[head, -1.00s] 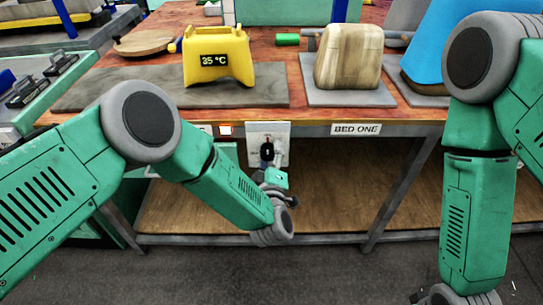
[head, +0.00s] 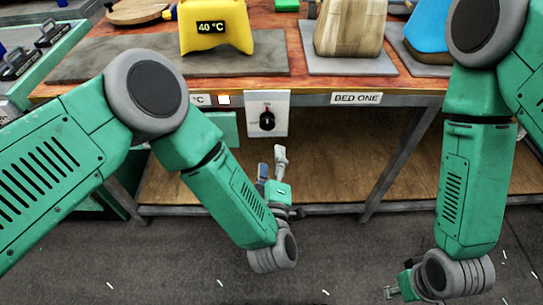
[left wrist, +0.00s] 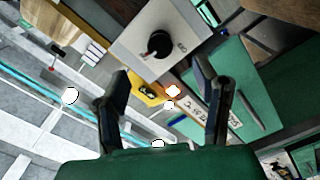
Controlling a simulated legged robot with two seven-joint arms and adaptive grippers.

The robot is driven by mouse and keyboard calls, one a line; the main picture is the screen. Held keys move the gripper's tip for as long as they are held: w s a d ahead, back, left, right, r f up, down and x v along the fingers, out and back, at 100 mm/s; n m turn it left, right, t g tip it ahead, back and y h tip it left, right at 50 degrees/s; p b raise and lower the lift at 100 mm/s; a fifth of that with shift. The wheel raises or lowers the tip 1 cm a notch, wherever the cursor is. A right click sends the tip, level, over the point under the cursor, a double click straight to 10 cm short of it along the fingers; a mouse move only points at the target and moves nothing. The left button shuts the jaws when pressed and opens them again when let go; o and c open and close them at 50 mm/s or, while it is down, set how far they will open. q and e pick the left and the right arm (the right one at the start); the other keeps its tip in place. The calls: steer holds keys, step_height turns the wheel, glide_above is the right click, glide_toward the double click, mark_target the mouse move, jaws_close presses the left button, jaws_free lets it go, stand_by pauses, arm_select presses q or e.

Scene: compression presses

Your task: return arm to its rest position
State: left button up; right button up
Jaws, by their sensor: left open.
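My left gripper (head: 272,162) is open and empty, below and in front of the bench edge. Its two fingers point up toward the black dial (head: 267,120) on a white panel (head: 282,112), apart from it. In the left wrist view the open fingers (left wrist: 162,72) spread wide with the dial (left wrist: 159,45) ahead between them. My right gripper (head: 393,289) hangs low at the lower right, partly hidden by its wrist; whether it is open is unclear.
The yellow display unit (head: 213,33) reads 40 °C on the bench. A "BED ONE" label (head: 357,98) is on the bench front. A wooden lower shelf (head: 330,180) lies behind my left gripper. Grey floor (head: 340,260) is free between my arms.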

stand_by(0.3)
arm_select(q)
steer(key=s+a+f+m+g+h, duration=0.2)
steer(key=s+a+f+m+g, duration=0.75)
steer(key=a+f, duration=0.4)
steer(key=s+a+r+m+g+y, duration=0.2)
steer(key=s+a+g, duration=0.6)
steer(key=s+a, duration=0.7)
steer(key=s+m, duration=0.1)
steer(key=s, duration=0.1)
steer(key=shift+s+a+r, duration=0.15)
steer(key=shift+s+a, duration=0.05)
steer(key=shift+s, duration=0.1)
